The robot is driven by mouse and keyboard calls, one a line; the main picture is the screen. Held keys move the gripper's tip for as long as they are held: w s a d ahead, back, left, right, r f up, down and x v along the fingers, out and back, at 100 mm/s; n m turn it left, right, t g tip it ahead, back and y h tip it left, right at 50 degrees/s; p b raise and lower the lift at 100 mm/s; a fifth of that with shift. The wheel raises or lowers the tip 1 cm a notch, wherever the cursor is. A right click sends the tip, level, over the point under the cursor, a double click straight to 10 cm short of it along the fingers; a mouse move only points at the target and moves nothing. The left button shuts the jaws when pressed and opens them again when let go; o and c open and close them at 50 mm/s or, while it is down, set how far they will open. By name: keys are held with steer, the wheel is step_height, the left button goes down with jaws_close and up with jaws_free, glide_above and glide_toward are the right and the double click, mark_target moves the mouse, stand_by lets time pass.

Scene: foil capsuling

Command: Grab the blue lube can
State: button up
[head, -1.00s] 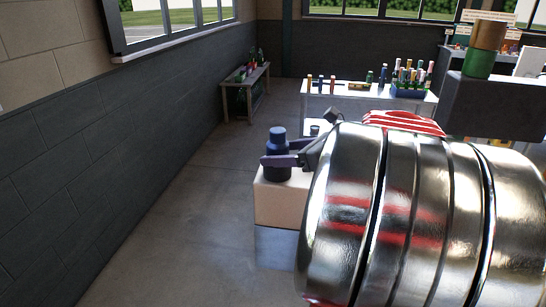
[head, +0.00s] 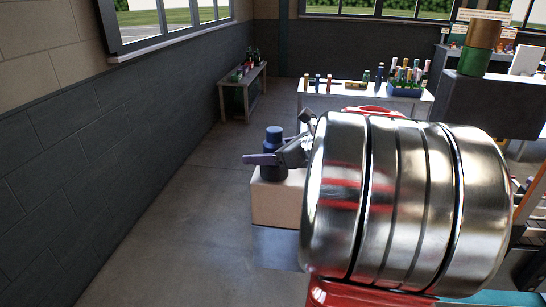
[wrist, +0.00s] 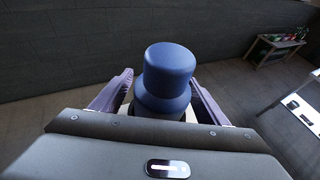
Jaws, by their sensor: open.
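The blue lube can (head: 274,151) stands upright on a pale block (head: 277,204), with a blue cap and a darker lower body. It also shows in the middle of the wrist view (wrist: 167,78). My gripper (wrist: 160,78) is open, with one purple-grey finger on each side of the can. In the head view my gripper (head: 264,157) reaches the can from the right, and one finger passes in front of it. I cannot tell whether either finger touches the can. The gripper body hides the can's lower part in the wrist view.
A dark wall (head: 110,170) runs along the left, with clear floor beside it. A small bench (head: 243,91) with bottles stands at the back. A white table (head: 345,101) with several coloured items is behind the block. A dark counter (head: 500,105) stands right.

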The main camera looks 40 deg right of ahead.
steer(key=shift+c, duration=0.4)
steer(key=c, duration=1.1)
steer(key=shift+r, duration=0.15)
step_height(320, 180, up, 10)
steer(key=shift+f, duration=0.1)
stand_by(0.5)
